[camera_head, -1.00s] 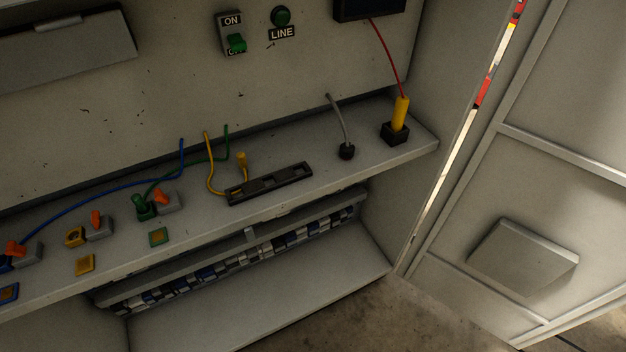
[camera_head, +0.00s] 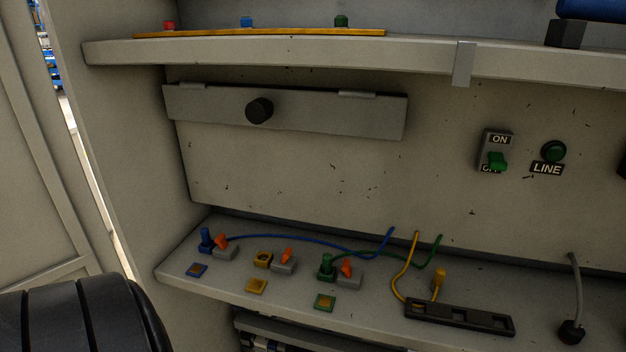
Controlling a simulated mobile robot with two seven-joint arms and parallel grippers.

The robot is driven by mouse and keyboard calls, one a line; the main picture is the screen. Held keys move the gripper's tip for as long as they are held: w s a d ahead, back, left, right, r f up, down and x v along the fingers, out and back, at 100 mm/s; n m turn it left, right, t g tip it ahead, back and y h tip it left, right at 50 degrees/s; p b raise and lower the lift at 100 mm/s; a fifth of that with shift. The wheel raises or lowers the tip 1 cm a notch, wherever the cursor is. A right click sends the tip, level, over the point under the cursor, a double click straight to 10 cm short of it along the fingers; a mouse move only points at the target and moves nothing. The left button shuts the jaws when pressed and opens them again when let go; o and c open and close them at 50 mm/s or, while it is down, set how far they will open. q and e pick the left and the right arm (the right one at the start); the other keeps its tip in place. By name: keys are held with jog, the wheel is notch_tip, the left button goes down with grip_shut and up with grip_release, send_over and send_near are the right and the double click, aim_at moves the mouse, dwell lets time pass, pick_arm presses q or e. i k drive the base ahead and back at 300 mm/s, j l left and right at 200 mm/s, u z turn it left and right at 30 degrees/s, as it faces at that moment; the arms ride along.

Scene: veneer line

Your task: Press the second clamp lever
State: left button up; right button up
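Three clamps with orange levers sit in a row on the lower shelf. The middle clamp lever (camera_head: 287,254) rises at a slant from its grey block, beside a yellow socket (camera_head: 262,259) that looks empty. The left clamp lever (camera_head: 221,241) is beside an upright blue plug (camera_head: 206,239). The right clamp lever (camera_head: 347,268) is beside an upright green plug (camera_head: 326,266). A yellow plug (camera_head: 439,275) on a yellow cord stands at the back of a black slotted holder (camera_head: 460,318), to the right of the clamps. Neither gripper is in view.
Coloured square pads, including a yellow one (camera_head: 257,286), lie in front of the clamps. A grey flap with a black knob (camera_head: 259,110) hangs above. An ON/OFF switch (camera_head: 496,152) is on the back wall. Blue and green cords cross behind the clamps.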

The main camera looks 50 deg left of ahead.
aim_at(287, 253)
jog(key=u, duration=1.8)
jog(key=k+l+u, duration=0.15)
jog(key=k+u, duration=0.25)
jog(key=k, duration=0.15)
jog(key=i+j, duration=0.15)
jog(key=i, duration=0.35)
